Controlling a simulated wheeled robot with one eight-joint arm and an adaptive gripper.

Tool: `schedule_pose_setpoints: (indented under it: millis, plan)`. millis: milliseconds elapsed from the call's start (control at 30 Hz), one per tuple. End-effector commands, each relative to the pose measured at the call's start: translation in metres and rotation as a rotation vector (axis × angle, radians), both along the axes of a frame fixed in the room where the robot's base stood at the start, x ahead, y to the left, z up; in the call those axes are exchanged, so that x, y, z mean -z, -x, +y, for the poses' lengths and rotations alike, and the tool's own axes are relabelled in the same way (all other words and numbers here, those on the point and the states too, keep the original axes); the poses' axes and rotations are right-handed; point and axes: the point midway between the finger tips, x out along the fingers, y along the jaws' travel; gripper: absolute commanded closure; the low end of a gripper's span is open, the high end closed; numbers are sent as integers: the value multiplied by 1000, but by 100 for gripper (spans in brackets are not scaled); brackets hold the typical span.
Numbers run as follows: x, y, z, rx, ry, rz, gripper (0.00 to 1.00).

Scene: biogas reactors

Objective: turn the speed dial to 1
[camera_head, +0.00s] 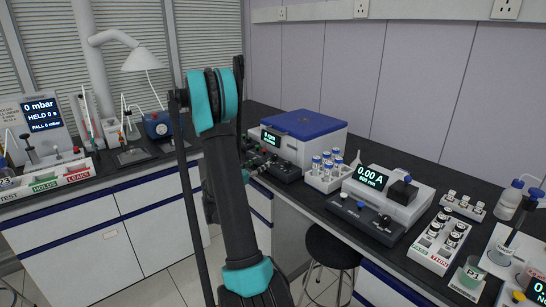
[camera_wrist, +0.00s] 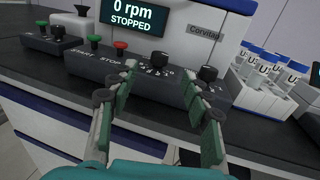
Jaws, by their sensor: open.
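The centrifuge's dark control panel (camera_wrist: 120,66) has two black dials. The nearer-centre dial (camera_wrist: 158,60) has small white scale marks around it, and the other dial (camera_wrist: 207,75) is to its right. The labels are too small to tell which dial is for speed, or its setting. The centrifuge screen (camera_wrist: 146,14) reads 0 rpm, STOPPED. My gripper (camera_wrist: 159,74) is open and empty in front of the panel, its fingertips below and either side of the centre dial. In the head view, my gripper (camera_head: 252,168) is beside the panel (camera_head: 282,168), partly hidden.
Green START (camera_wrist: 96,42) and red STOP (camera_wrist: 120,48) buttons are left of the dials. A rack of tubes (camera_wrist: 262,92) stands right of the panel. In the head view, a photometer (camera_head: 390,195) is farther right and a stool (camera_head: 332,245) stands below the bench.

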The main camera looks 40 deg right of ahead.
Motion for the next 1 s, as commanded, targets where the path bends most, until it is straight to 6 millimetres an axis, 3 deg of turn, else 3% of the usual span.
schedule_pose_setpoints:
  millis: [300, 500, 700, 1000]
  plan:
    - [0, -18, -61, 2, -1, -1, 52]
    - [0, -27, -89, 2, -1, -1, 52]
    - [0, -32, -101, -1, -1, -1, 52]
    - [0, -32, -103, -1, -1, -1, 52]
